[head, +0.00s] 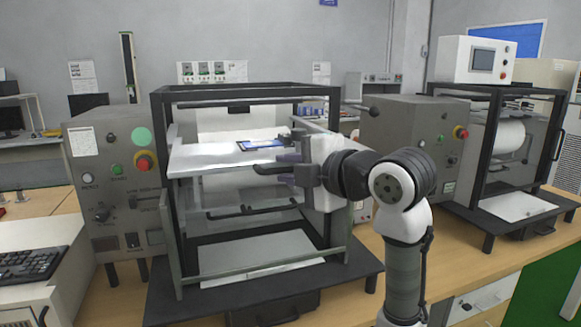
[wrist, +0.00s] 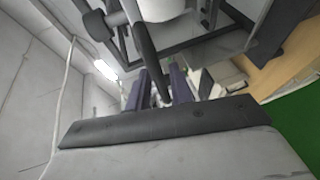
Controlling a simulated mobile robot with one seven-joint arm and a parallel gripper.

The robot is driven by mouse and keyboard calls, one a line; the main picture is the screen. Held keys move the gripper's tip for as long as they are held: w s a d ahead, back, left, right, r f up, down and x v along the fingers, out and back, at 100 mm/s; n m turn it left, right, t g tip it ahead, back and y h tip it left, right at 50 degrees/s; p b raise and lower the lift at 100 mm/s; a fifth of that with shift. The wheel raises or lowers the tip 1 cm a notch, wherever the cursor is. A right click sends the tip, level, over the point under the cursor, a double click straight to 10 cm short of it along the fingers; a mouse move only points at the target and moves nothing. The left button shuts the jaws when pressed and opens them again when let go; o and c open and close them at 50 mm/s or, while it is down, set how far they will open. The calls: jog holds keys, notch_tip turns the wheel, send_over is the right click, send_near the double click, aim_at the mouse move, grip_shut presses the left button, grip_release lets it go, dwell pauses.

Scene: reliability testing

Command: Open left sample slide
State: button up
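The left sample slide is a white flat shelf (head: 205,158) at mid height in the black-framed left machine. A flat blue-edged piece (head: 262,145) lies on it. A dark handle (head: 262,170) juts out at the slide's front, beside my gripper (head: 284,169). In the wrist view the dark bar of the handle (wrist: 141,40) runs down toward the space between the two purple fingers (wrist: 161,88). The fingers stand apart, one on each side of the bar's end. Whether they touch it is hard to tell.
A grey control box (head: 118,185) with a red button stands left of the machine. A similar machine (head: 500,150) and control box (head: 410,130) stand to the right. A keyboard (head: 28,263) lies at far left. A lower white plate (head: 250,258) sits at the machine's base.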

jog(key=shift+o, duration=1.1)
jog(key=shift+w+a+f, duration=0.15)
jog(key=shift+w+f, duration=0.05)
jog(key=shift+f, duration=0.05)
jog(key=shift+s+r, duration=0.15)
jog(key=b+v, duration=0.2)
jog(key=v, duration=1.1)
jog(key=shift+s+d+r+b, duration=0.2)
jog(key=shift+d+b, duration=0.1)
jog(key=shift+b, duration=0.1)
